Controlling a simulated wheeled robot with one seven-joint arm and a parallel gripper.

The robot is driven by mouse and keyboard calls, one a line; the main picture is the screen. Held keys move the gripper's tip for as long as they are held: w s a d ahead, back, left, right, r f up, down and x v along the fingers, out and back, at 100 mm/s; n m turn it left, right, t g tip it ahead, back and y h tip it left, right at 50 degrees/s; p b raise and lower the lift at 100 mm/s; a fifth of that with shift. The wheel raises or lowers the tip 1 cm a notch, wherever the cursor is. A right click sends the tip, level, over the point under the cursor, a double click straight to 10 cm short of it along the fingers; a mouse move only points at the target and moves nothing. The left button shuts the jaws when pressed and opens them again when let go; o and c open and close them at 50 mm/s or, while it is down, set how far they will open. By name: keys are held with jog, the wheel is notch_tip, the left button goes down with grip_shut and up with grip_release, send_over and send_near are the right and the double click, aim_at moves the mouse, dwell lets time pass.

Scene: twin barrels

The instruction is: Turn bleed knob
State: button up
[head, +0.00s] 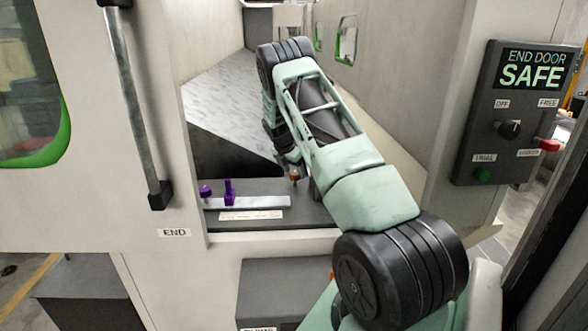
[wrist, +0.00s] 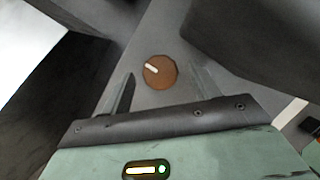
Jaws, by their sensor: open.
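The bleed knob looks to be the round brown-orange knob (wrist: 160,72) with a white pointer mark, seen face-on in the wrist view. The mark points to the upper left there. In the head view the same small brown knob (head: 295,176) stands on the dark ledge inside the doorway. My gripper (wrist: 164,76) is open, with one finger to the left of the knob and one to the right in the wrist view. I see no contact; the gap in depth is hard to judge. In the head view my arm hides most of the gripper.
Purple fittings (head: 229,192) stand on a pale strip left of the knob. A door with a long handle (head: 137,100) is at left. A control panel (head: 510,112) reading "END DOOR SAFE" is at right. My arm reaches through the opening between pale walls.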

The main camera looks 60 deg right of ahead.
jog(key=shift+d+f, duration=0.15)
jog(key=shift+f, duration=0.15)
jog(key=c, duration=1)
